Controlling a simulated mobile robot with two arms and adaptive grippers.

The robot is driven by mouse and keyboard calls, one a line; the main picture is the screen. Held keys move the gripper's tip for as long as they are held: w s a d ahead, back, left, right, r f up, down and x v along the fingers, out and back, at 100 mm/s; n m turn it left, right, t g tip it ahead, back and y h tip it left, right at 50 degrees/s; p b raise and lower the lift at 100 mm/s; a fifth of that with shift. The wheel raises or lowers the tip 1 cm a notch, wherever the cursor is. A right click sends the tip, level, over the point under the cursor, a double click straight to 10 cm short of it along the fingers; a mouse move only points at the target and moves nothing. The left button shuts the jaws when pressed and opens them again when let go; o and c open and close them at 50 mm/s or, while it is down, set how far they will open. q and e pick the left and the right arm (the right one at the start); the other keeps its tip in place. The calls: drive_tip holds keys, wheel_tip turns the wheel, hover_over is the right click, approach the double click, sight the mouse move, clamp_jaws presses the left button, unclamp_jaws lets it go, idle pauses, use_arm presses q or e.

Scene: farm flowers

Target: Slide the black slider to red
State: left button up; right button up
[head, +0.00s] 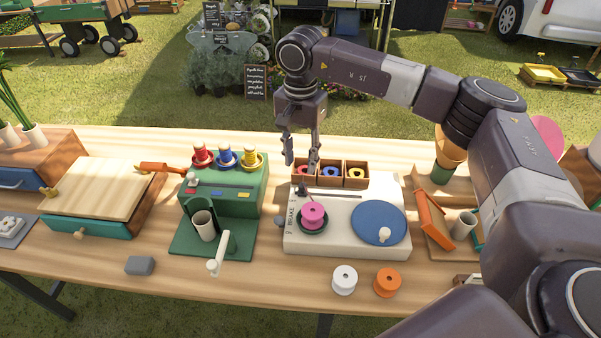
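A small black piece (303,189), which looks like the black slider, sits at the left end of a thin dark rail (338,195) on the white machine (345,246). Behind the rail a wooden box (330,184) has three compartments, with a red, a blue and a yellow spool from left to right. The black piece is in front of the red compartment's side. Contact cannot be told. No held object shows. My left gripper is out of view.
A green machine (228,205) with red, blue and yellow spools stands left. A pink spool (313,215) and blue disc (379,222) top the white machine. White (344,280) and orange (387,282) spools lie in front. My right arm covers the table's right side.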

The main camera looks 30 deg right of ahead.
drive_tip(key=shift+r, duration=2.35)
